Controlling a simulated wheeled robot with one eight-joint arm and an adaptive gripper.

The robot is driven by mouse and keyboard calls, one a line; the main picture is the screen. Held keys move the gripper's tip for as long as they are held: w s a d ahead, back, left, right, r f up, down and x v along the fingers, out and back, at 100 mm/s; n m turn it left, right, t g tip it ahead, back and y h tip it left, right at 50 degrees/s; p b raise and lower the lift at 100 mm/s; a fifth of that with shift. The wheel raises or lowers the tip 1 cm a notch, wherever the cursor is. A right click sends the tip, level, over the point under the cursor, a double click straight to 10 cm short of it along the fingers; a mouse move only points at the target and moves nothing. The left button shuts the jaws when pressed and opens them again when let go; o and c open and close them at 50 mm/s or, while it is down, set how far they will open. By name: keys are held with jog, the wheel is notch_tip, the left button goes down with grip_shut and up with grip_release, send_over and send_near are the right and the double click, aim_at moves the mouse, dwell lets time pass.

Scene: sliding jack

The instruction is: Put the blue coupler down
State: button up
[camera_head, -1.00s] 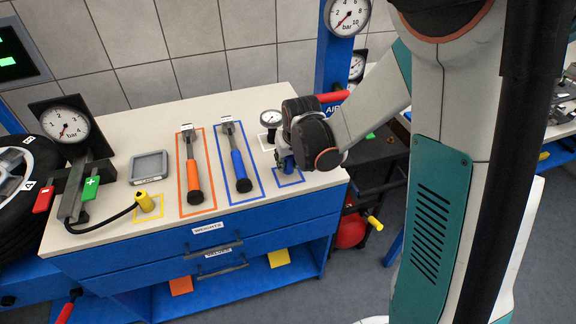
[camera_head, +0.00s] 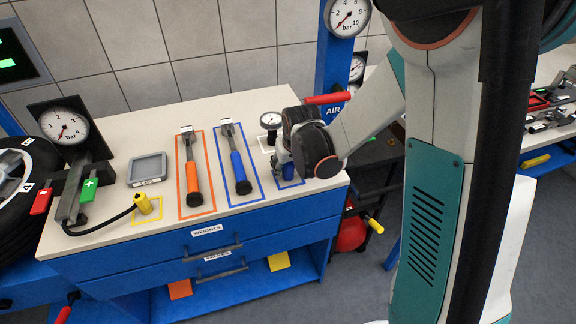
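The blue coupler (camera_head: 288,172) shows at the right end of the bench top, inside the blue outlined square (camera_head: 291,183). It looks upright and low at the bench surface; whether its base touches cannot be made out. My gripper (camera_head: 282,162) is right at the coupler, with a grey finger showing on its left side. The dark wrist covers the rest of the fingers, so I cannot see whether they grip the coupler or stand apart from it.
A small gauge (camera_head: 271,121) stands just behind my gripper. A blue-handled tool (camera_head: 238,165) and an orange-handled tool (camera_head: 191,170) lie in outlines to the left. A yellow coupler with hose (camera_head: 143,203) is at the front left. A red handle (camera_head: 330,98) is close behind my wrist.

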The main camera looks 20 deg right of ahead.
jog(key=p+v, duration=0.4)
jog(key=v, duration=0.9)
jog(key=s+r+t, duration=0.1)
jog(key=s+r, duration=0.4)
jog(key=s, duration=0.4)
jog(key=s+r+t, duration=0.1)
jog(key=s+r, duration=0.4)
jog(key=s, duration=0.4)
jog(key=shift+t, duration=0.4)
jog(key=shift+r, duration=0.1)
jog(key=shift+f+b, duration=0.85)
jog(key=shift+b, duration=0.05)
